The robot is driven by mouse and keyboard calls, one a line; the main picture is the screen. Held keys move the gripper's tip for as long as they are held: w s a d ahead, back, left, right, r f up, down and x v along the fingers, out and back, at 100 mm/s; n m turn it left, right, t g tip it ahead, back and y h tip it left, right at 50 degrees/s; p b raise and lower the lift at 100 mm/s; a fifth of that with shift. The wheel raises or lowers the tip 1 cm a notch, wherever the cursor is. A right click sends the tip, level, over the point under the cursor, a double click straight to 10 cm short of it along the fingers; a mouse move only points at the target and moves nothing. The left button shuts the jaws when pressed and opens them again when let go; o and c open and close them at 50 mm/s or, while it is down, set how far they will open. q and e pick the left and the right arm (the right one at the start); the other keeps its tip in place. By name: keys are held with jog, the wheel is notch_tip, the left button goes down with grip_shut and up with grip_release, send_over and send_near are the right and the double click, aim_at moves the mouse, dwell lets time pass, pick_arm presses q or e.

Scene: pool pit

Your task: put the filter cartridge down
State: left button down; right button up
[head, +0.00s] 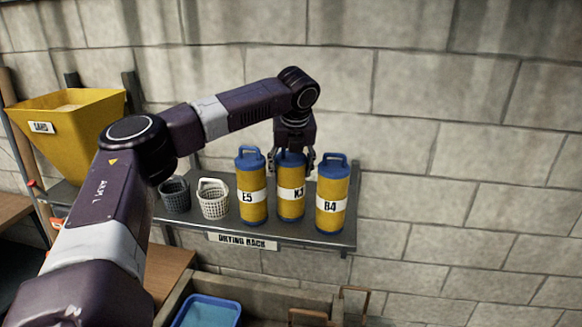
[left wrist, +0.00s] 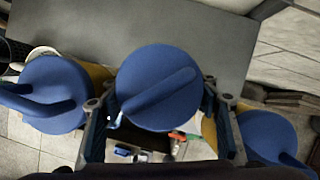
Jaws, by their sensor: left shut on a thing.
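My left gripper (head: 292,166) points down from above and is shut on the middle filter cartridge (head: 291,202), a yellow cylinder with a blue cap and a white label that seems to read K3. The cartridge is upright at the drying rack (head: 180,226), between cartridge E5 (head: 252,205) and cartridge B4 (head: 331,212). I cannot tell whether its base touches the shelf. In the left wrist view its round blue cap (left wrist: 158,88) lies between the two fingers, with a blue cap on either side. My right gripper is not in view.
A dark basket (head: 175,194) and a white basket (head: 213,200) stand on the rack, left of E5. A yellow sand hopper (head: 75,125) is at the far left. A block wall (head: 440,100) rises behind. A blue tray (head: 207,312) lies below the rack.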

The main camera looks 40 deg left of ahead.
pick_arm(q)
jog(key=shift+d, duration=0.1)
jog(key=c, duration=1)
grip_release()
